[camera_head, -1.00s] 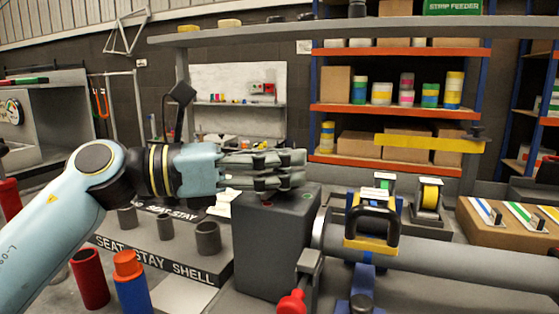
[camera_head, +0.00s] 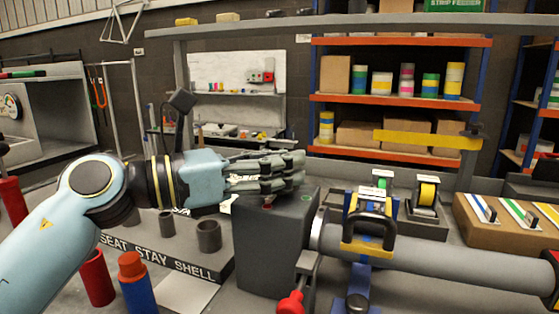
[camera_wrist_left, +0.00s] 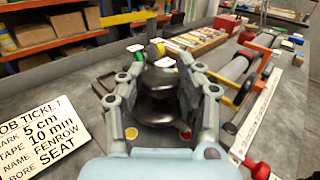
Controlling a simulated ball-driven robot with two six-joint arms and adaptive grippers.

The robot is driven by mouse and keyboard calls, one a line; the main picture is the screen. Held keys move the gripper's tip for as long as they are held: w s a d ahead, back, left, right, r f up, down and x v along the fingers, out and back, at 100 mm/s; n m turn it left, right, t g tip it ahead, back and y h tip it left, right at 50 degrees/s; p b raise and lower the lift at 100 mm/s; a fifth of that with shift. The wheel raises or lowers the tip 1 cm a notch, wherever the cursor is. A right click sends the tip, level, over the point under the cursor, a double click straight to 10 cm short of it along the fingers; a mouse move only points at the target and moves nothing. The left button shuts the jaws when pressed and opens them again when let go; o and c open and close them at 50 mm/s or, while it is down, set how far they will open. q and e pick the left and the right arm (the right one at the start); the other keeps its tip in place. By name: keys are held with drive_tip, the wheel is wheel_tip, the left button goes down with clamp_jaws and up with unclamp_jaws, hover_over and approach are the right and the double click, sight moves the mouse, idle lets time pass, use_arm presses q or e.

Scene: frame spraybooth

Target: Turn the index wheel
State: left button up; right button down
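The index wheel (camera_wrist_left: 159,84) is dark and round in the left wrist view, on top of the grey box (camera_head: 268,248). In the head view my fingers mostly hide it. My left gripper (camera_head: 292,172) reaches in level from the left over the box. In the left wrist view its two fingers (camera_wrist_left: 160,75) flank the wheel on both sides and appear to touch it. A yellow dot (camera_wrist_left: 131,133) and a red dot (camera_wrist_left: 185,134) show below the wheel. The right gripper is not in view.
A grey tube (camera_head: 450,265) runs right from the box, under a black-handled clamp (camera_head: 370,225). A red knob (camera_head: 291,303) stands in front. The seat stay shell block (camera_head: 170,250) and red and blue cylinders (camera_head: 135,285) are left. A job ticket (camera_wrist_left: 40,135) lies left in the wrist view.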

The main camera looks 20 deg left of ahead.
use_arm(q)
drive_tip(key=o, duration=0.4)
drive_tip(key=shift+f, duration=0.15)
drive_tip(key=shift+c, duration=0.2)
drive_tip(key=shift+s+a, duration=0.1)
drive_tip(key=v, duration=0.7)
drive_tip(key=shift+s, duration=0.15)
